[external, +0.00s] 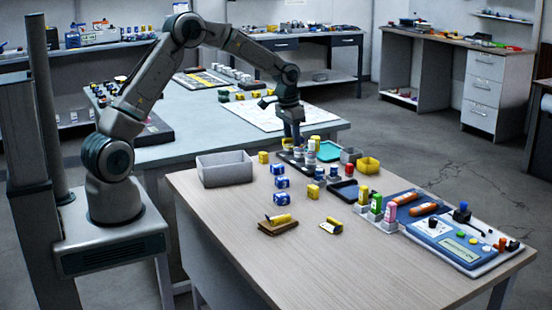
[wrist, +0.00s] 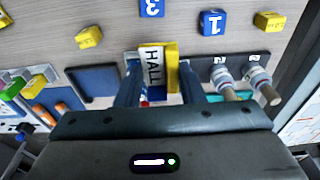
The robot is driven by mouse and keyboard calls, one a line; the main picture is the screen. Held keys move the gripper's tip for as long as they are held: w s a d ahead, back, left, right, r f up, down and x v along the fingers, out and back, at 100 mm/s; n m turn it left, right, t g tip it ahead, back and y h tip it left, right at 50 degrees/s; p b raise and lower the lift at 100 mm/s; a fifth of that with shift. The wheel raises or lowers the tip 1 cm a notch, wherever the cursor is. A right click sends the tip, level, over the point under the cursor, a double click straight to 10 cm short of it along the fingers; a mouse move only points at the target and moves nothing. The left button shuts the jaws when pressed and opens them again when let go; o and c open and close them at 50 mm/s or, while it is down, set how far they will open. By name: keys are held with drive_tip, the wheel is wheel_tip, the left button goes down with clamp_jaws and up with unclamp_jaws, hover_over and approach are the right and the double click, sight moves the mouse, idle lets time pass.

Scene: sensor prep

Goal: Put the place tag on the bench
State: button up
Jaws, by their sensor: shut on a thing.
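The place tag (wrist: 151,68), a white plate reading HALL with a yellow edge, is between my gripper's fingers (wrist: 160,85) in the wrist view. My gripper is shut on it. In the external view my gripper (external: 293,140) points down at the bench's far side, close to a dark rack of cylinders; the tag cannot be made out there. The bench (external: 370,275) has a light wood top, which also shows in the wrist view (wrist: 115,20). Whether the tag touches anything below it I cannot tell.
Blue numbered cubes (wrist: 212,22) and yellow blocks (wrist: 88,37) lie near. A grey bin (external: 224,168) is at the left, a yellow bin (external: 369,165) at the right. The bench's front is largely clear.

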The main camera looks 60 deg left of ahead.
drive_tip(key=s+a+n, duration=0.3)
drive_tip(key=a+n, duration=0.2)
drive_tip(key=a, duration=1)
drive_tip(key=n+y+p, duration=0.1)
drive_tip(key=n+p, duration=0.1)
drive_tip(key=n, duration=0.2)
hover_over(213, 141)
drive_tip(key=f, duration=0.5)
drive_tip(key=shift+s+d, duration=0.3)
drive_tip(key=shift+d, duration=0.1)
drive_tip(key=shift+f, duration=1.95)
drive_tip(key=shift+f, duration=0.15)
drive_tip(key=o, duration=1)
drive_tip(key=shift+c, duration=0.2)
